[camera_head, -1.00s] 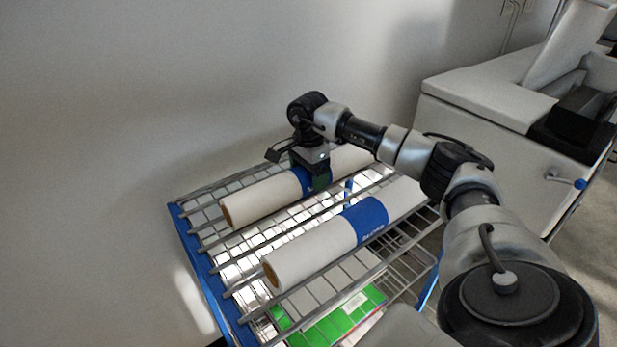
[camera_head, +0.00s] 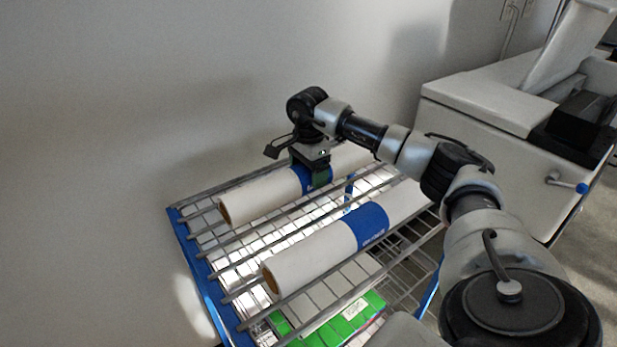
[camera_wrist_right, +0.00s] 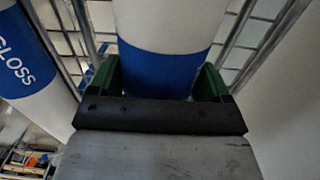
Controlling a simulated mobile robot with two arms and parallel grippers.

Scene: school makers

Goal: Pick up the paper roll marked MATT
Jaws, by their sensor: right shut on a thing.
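Two white paper rolls with blue bands lie side by side over a wire rack. My right gripper (camera_head: 318,177) is shut on the back roll (camera_head: 258,195) at its blue band, from above. In the right wrist view the green fingers (camera_wrist_right: 163,82) sit on both sides of this held roll (camera_wrist_right: 168,25). The lettering on its band is not readable. The front roll (camera_head: 310,258) lies on the rack; its band reads GLOSS in the right wrist view (camera_wrist_right: 22,65). My left gripper is not in view.
The wire rack (camera_head: 208,262) has a blue edge and a lower shelf with a green and white package (camera_head: 345,318). A wall stands close behind the rack. A large pale machine (camera_head: 490,140) stands at the right.

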